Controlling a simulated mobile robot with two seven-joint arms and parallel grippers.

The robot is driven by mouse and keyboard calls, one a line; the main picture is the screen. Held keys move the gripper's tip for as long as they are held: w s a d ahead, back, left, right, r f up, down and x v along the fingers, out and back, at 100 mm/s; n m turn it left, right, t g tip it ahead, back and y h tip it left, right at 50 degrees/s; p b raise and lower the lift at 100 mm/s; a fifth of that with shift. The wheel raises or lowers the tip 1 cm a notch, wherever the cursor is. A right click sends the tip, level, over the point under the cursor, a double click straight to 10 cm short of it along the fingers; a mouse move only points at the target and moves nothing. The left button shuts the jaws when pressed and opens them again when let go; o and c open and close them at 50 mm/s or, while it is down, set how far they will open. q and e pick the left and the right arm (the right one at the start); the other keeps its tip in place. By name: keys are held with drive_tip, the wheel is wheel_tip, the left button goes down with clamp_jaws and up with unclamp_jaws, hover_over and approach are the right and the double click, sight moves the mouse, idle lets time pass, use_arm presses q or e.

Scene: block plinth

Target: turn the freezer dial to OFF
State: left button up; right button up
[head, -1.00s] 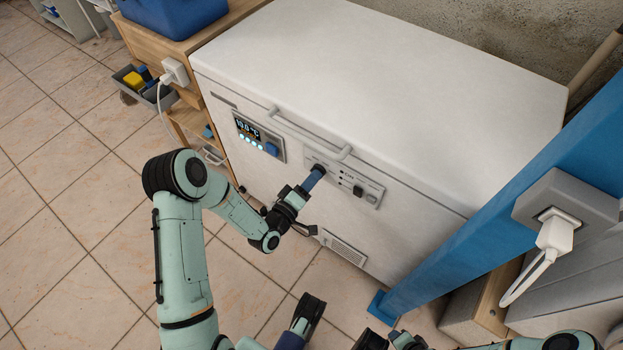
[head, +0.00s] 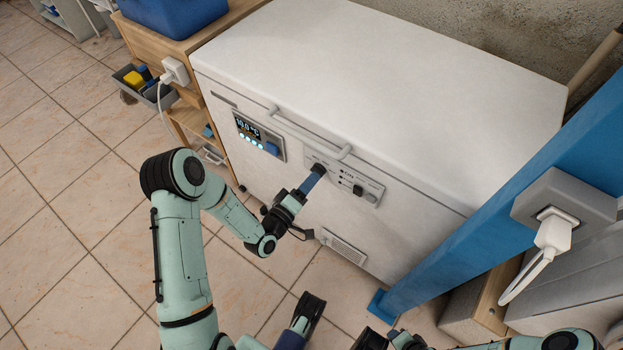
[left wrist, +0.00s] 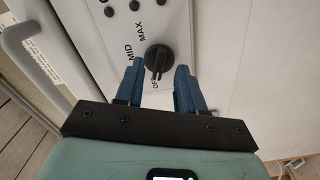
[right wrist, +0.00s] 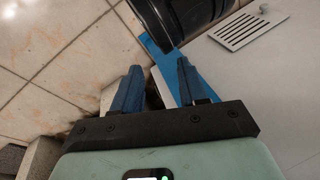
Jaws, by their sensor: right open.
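The freezer dial (left wrist: 158,60) is a round black knob with a raised grip ridge. It is on the grey control panel (head: 372,190) on the freezer's front. In the left wrist view, MID and MAX labels show beside it and a partly hidden OFF label lies below. The ridge runs roughly up and down, toward that label. I cannot tell which end is the pointer. My left gripper (left wrist: 158,72) is open, one blue finger on each side of the dial. In the head view its fingertips (head: 314,175) reach the dial. My right gripper (right wrist: 153,78) is open and empty, above the floor.
The white freezer (head: 390,90) has a handle (head: 310,133) and a blue-lit display (head: 250,130) left of the panel. A black switch (head: 358,190) is right of the dial. A blue post (head: 480,220) with a socket box stands at the right. Tiled floor is clear at left.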

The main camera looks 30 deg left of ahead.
use_arm(q)
drive_tip(key=s+p, duration=0.1)
drive_tip(key=s, duration=1.1)
drive_tip(key=shift+a, duration=0.45)
use_arm(e)
drive_tip(key=shift+s+a+r, duration=0.25)
drive_tip(key=shift+s+r, duration=0.05)
drive_tip(key=shift+s, duration=0.15)
drive_tip(key=shift+s+a+r, duration=0.2)
drive_tip(key=shift+s+r, duration=0.1)
drive_tip(key=shift+s, duration=0.15)
use_arm(q)
drive_tip(key=shift+w, duration=0.1)
